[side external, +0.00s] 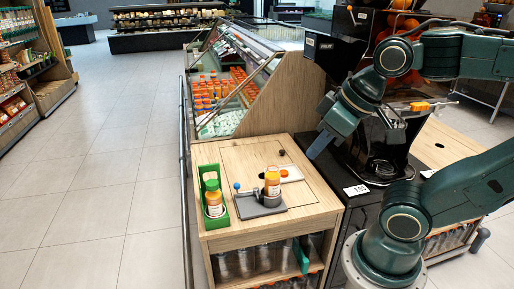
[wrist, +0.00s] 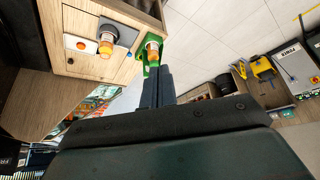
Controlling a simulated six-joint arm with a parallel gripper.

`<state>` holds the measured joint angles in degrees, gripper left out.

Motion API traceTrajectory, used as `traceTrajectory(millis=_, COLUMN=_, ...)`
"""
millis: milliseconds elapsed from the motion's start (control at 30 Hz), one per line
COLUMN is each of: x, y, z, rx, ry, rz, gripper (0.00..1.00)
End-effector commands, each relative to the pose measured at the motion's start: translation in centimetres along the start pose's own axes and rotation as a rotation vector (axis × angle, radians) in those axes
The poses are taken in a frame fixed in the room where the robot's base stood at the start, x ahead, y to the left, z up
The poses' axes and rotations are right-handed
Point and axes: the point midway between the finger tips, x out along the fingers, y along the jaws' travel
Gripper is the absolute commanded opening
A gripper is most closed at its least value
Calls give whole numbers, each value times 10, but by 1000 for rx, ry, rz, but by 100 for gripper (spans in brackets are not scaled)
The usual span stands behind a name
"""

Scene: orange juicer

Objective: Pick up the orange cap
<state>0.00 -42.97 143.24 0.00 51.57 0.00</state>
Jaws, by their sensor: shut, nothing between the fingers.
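A small orange cap (side external: 284,173) lies on a white plate (side external: 296,175) on the wooden counter, just right of a juice bottle (side external: 272,184). In the wrist view the cap (wrist: 81,45) shows at the upper left on the white plate. My gripper (side external: 318,148) is up and to the right of the cap, clear of the counter. In the wrist view its fingers (wrist: 158,72) are together, with nothing between them. They overlap the view of a green holder, but I cannot tell the depth between them there.
The bottle stands in a grey fixture with a blue knob (side external: 237,186). A green holder (side external: 209,173) with another bottle (side external: 214,203) stands at the counter's left. The black juicer (side external: 385,150) is at the right. A glass-sided display (side external: 235,85) rises behind the counter.

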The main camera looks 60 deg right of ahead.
Motion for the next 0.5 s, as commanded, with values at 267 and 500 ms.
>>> traceTrajectory(millis=267, x=0, y=0, z=0, rx=0, ry=0, rz=0, gripper=47)
traceTrajectory(millis=500, x=0, y=0, z=0, rx=0, ry=0, rz=0, gripper=62)
